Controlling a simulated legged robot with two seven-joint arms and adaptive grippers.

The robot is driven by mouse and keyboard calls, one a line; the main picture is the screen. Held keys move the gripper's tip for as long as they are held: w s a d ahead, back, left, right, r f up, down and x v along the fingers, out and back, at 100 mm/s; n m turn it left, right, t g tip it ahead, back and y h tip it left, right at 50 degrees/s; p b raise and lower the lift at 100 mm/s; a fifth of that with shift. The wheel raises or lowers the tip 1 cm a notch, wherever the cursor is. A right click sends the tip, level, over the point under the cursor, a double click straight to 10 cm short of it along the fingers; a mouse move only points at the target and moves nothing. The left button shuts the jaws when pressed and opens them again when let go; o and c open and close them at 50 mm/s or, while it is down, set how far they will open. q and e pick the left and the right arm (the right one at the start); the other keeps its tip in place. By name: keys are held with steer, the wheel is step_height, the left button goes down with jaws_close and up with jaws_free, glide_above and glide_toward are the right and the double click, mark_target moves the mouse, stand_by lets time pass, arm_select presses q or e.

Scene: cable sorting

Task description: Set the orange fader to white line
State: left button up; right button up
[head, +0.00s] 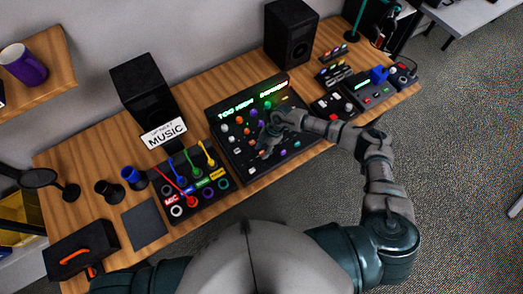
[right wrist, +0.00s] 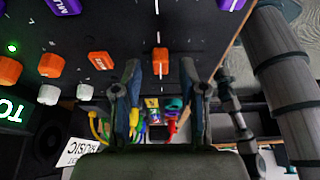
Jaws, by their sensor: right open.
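The orange fader (right wrist: 160,62) stands on the dark mixer panel (right wrist: 185,22) in the right wrist view. A thin white line (right wrist: 159,38) shows just above it in that picture, apart from the cap. My right gripper (right wrist: 162,88) is open, with its two fingers on either side below the fader and not touching it. I cannot pick out the fader there. My left gripper is out of view.
Other orange buttons (right wrist: 100,61) and several knobs sit beside the fader. A cable box (head: 193,190) with coloured plugs stands left of the mixer, and a small device (head: 333,103) stands right. Speakers (head: 291,32) stand behind. The desk's front edge is close.

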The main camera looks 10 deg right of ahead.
steer(key=v, duration=1.1)
steer(key=shift+f, duration=0.1)
